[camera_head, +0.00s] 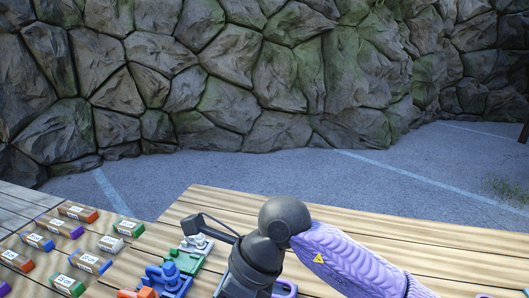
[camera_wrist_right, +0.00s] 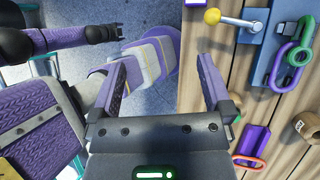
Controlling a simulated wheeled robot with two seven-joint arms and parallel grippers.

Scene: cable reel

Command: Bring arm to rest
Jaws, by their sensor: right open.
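My right gripper (camera_wrist_right: 158,75) shows in the wrist view with its two purple-lined fingers spread apart. Nothing is between them; beyond the gap lie pavement and a purple and white part of my own body. My right arm (camera_head: 345,262) crosses the lower right of the head view, purple with a dark round joint (camera_head: 285,216), over the wooden table (camera_head: 440,240). Its gripper cannot be made out there. My left gripper is not seen in the head view.
In the wrist view, a blue latch (camera_wrist_right: 262,42) with a yellow-knobbed lever (camera_wrist_right: 213,17) and green ring (camera_wrist_right: 297,55) is on the table at right. In the head view, several labelled blocks (camera_head: 78,213) lie at left, by a green device (camera_head: 193,262) and blue device (camera_head: 166,277).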

